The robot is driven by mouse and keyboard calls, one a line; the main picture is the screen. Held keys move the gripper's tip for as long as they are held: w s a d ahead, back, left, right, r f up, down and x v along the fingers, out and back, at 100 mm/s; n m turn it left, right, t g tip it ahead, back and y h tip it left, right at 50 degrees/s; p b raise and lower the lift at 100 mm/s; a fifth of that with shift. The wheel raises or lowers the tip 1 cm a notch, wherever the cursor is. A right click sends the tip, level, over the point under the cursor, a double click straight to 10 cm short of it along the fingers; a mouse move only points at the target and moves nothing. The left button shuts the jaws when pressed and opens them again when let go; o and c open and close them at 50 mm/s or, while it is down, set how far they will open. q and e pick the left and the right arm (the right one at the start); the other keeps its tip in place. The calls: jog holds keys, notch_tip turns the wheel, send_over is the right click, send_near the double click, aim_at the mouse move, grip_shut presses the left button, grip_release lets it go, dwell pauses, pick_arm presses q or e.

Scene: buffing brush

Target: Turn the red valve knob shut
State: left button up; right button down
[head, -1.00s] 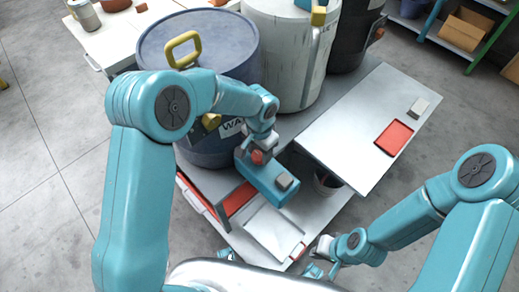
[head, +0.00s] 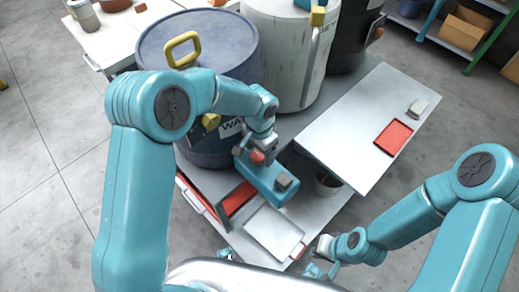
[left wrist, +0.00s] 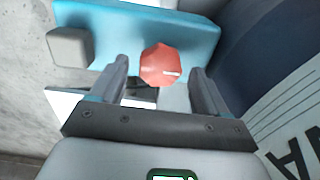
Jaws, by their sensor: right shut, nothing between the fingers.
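The red valve knob (left wrist: 160,66) sits on a teal block and has a pale mark on its face. In the left wrist view it lies between the two open fingers of my left gripper (left wrist: 161,72), with a gap on each side. In the head view the knob (head: 257,157) is partly hidden by my left gripper (head: 255,150), which reaches down over it. The teal block (head: 260,180) also carries a grey square button (head: 284,181). My right gripper (head: 314,264) is shut and empty, low in the head view, away from the knob.
A blue drum (head: 228,48) with a yellow handle stands close behind my left gripper, next to a white drum (head: 278,60). A grey panel (head: 350,115) with a red tray (head: 393,138) lies to the right. Open floor (head: 60,130) is at the left.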

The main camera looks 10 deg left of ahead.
aim_at(259, 155)
pick_arm(q)
notch_tip(259, 155, up, 16)
jog(key=p, duration=0.2)
jog(key=shift+r, duration=0.2)
jog(key=shift+s, duration=0.15)
dwell(0.4)
